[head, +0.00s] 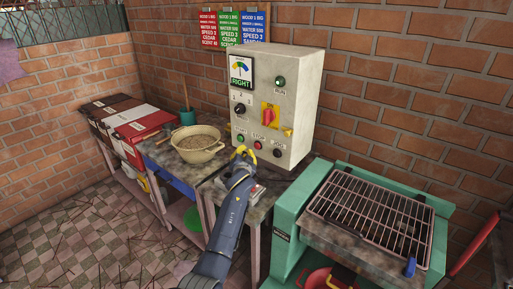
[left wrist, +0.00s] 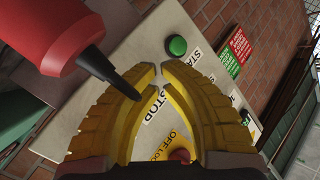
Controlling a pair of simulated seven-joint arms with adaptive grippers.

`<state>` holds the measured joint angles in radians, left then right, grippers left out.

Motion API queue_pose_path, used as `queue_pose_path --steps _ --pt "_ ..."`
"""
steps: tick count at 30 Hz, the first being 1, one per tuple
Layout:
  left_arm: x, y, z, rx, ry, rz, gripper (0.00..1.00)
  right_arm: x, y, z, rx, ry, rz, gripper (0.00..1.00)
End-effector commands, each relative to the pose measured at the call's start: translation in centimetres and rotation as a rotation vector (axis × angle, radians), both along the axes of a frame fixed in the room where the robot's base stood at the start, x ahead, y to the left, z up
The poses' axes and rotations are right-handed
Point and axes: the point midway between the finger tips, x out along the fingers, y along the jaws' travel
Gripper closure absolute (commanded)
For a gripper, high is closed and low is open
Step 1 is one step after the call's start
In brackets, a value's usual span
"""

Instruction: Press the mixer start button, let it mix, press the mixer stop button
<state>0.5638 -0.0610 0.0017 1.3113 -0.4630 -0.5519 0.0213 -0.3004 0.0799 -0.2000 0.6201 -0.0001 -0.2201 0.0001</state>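The grey control box (head: 290,115) stands against the brick wall. Its front carries the green start button (head: 240,138), the red stop button (head: 257,145) and a black knob. The green button also shows in the left wrist view (left wrist: 178,45). My left gripper (head: 243,152) is just in front of and below the buttons. In the left wrist view its yellow fingertips (left wrist: 161,68) nearly meet over the panel by the STOP label, holding nothing visible. I cannot tell whether they touch it. My right gripper is out of view.
A red rotary switch (head: 269,115) sits on a yellow plate above the buttons. A tan bowl (head: 198,145) of brown material stands left of the box. A green stand with a wire rack (head: 372,210) is at right. A red, dark-tipped object (left wrist: 70,35) looms in the wrist view.

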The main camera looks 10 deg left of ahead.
Motion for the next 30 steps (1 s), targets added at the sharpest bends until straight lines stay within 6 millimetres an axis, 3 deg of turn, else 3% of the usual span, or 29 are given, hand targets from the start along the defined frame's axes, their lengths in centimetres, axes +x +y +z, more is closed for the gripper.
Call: queue_pose_path --steps 9,21,22,24,30 --pt "1.6 -0.8 0.1 -0.001 0.0 -0.001 1.0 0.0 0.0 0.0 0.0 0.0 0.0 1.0" --pt "1.8 -0.9 0.0 0.0 0.0 -0.002 1.0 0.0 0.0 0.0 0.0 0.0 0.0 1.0" --pt "1.8 -0.9 0.0 0.0 0.0 -0.002 0.95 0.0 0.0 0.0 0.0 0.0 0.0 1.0" --pt "1.8 -0.9 0.0 0.0 0.0 -0.002 1.0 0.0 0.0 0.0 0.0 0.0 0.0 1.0" --pt "1.8 -0.9 0.0 0.0 0.0 -0.002 1.0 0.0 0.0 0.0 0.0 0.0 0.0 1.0"
